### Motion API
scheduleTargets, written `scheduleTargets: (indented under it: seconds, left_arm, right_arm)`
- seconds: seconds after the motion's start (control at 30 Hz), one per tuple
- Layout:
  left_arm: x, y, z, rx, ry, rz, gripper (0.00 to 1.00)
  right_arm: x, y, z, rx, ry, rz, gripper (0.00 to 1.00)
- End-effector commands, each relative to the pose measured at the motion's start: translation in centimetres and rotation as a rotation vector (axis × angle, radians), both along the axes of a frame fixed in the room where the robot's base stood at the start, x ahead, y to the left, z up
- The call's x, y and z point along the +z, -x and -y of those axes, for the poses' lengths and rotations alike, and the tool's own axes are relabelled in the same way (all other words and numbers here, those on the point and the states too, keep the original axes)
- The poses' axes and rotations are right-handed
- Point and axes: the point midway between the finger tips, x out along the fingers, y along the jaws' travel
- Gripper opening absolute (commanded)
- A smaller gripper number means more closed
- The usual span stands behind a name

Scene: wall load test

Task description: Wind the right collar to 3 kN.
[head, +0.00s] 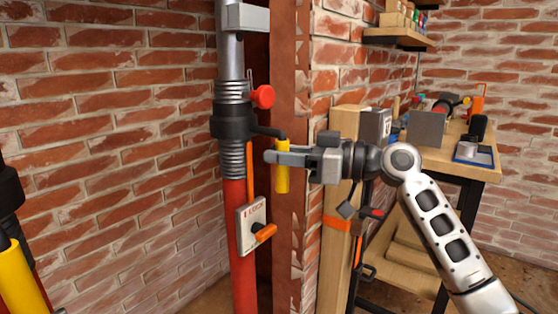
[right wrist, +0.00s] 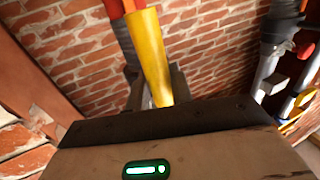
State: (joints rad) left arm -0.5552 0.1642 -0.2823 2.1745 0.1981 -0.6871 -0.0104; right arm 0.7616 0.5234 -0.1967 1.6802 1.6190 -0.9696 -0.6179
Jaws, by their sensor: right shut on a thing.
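The right prop has a red lower tube (head: 243,280), a grey threaded section (head: 233,160) and a black collar (head: 231,122). A crank arm runs right from the collar to a hanging yellow handle (head: 282,178). My right gripper (head: 277,158) comes in from the right and is shut on this handle. In the right wrist view the yellow handle (right wrist: 152,60) stands between the fingers. A red knob (head: 263,97) sits just above the collar. A white plate (head: 249,215) with an orange lever (head: 265,233) is on the red tube; I read no load value. My left gripper is not in view.
Another yellow handle (head: 22,280) with black parts shows at the left edge. A brick wall (head: 110,130) stands behind, and a brown post (head: 287,230) is close right of the prop. A cluttered workbench (head: 455,160) and a wooden beam (head: 342,210) stand at the right.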

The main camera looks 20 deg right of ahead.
Motion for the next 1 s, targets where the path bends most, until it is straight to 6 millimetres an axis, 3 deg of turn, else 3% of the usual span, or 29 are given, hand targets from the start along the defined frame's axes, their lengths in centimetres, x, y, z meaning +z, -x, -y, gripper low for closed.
scheduleTargets:
  seconds: [0.43,0.47,0.53,0.83,1.0]
  left_arm:
    - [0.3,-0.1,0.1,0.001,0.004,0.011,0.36]
    - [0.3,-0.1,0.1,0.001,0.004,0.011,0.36]
    - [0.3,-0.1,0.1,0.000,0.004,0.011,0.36]
    - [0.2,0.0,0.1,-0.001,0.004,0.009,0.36]
    - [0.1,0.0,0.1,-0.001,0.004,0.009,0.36]
  right_arm:
    - [0.2,-0.2,0.2,-0.007,-0.004,0.006,0.00]
    - [0.2,-0.2,0.2,-0.007,-0.004,0.006,0.25]
    - [0.2,-0.2,0.2,-0.006,-0.004,0.006,0.42]
    - [0.1,0.0,0.2,-0.002,-0.002,0.002,0.42]
    - [0.0,0.8,1.7,-0.004,-0.002,0.001,0.42]
